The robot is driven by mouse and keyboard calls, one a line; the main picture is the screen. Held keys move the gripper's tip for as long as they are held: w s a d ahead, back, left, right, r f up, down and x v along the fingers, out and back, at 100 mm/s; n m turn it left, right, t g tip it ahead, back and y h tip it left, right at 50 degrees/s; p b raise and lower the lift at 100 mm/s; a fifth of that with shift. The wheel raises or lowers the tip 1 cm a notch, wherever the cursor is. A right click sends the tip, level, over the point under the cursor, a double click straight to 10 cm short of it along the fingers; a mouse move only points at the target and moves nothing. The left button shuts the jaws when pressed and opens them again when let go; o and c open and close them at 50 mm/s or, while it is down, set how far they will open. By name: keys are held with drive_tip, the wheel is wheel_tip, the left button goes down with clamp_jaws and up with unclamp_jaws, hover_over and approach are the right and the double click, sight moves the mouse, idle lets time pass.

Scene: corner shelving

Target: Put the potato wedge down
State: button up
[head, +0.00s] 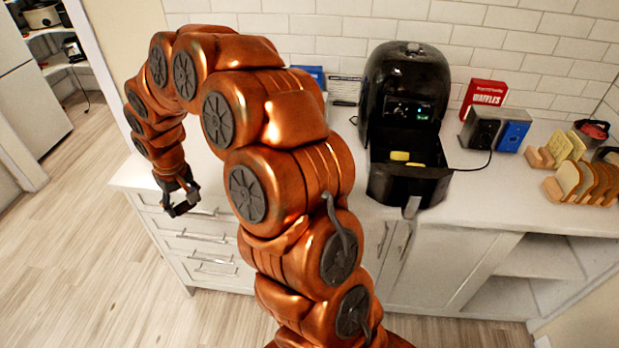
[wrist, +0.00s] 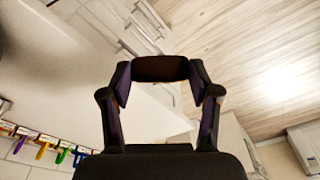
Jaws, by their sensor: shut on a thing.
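My gripper (wrist: 160,70) is shut on a dark brownish piece, the potato wedge (wrist: 160,67), which spans the gap between the two fingertips in the wrist view. The wedge is in shadow, so its surface detail is hard to see. In the head view my gripper (head: 181,208) hangs at the left, in front of the drawers near the counter's left end. The wedge cannot be made out there. The black air fryer (head: 405,85) stands on the counter with its drawer (head: 408,187) pulled out. Yellow pieces (head: 402,156) lie in the drawer.
The white counter (head: 460,215) has free room right of the fryer. A red waffles box (head: 482,97), a toaster (head: 482,130) with a blue side, and bread slices in wooden racks (head: 580,183) stand at the right. Drawers (head: 205,245) lie below the counter's left end.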

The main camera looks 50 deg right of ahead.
drive_tip(key=s+d+f+m+b, duration=0.1)
drive_tip(key=s+d+f+b, duration=0.1)
drive_tip(key=s+d+b, duration=0.8)
drive_tip(key=s+d+f+m+b, duration=0.1)
drive_tip(key=s+d+b, duration=0.65)
drive_tip(key=d, duration=0.55)
drive_tip(key=w+d+p, duration=0.1)
drive_tip(key=w+d, duration=0.2)
drive_tip(key=w+d+f, duration=0.1)
drive_tip(key=w+d, duration=0.3)
drive_tip(key=w+d+p, duration=0.1)
drive_tip(key=w+d, duration=0.2)
drive_tip(key=d, duration=0.1)
drive_tip(key=shift+w+d+f+p, duration=0.15)
drive_tip(key=shift+w+p, duration=0.15)
drive_tip(key=shift+w, duration=0.1)
drive_tip(key=shift+f+p, duration=0.5)
drive_tip(key=shift+f, duration=1.35)
drive_tip(key=shift+f, duration=0.1)
drive_tip(key=o, duration=0.9)
drive_tip(key=r, duration=0.4)
drive_tip(key=s+r+b, duration=0.1)
drive_tip(key=r, duration=0.3)
drive_tip(key=r+b, duration=0.1)
drive_tip(key=r, duration=0.3)
drive_tip(key=shift+s+r, duration=0.1)
drive_tip(key=shift+s, duration=0.1)
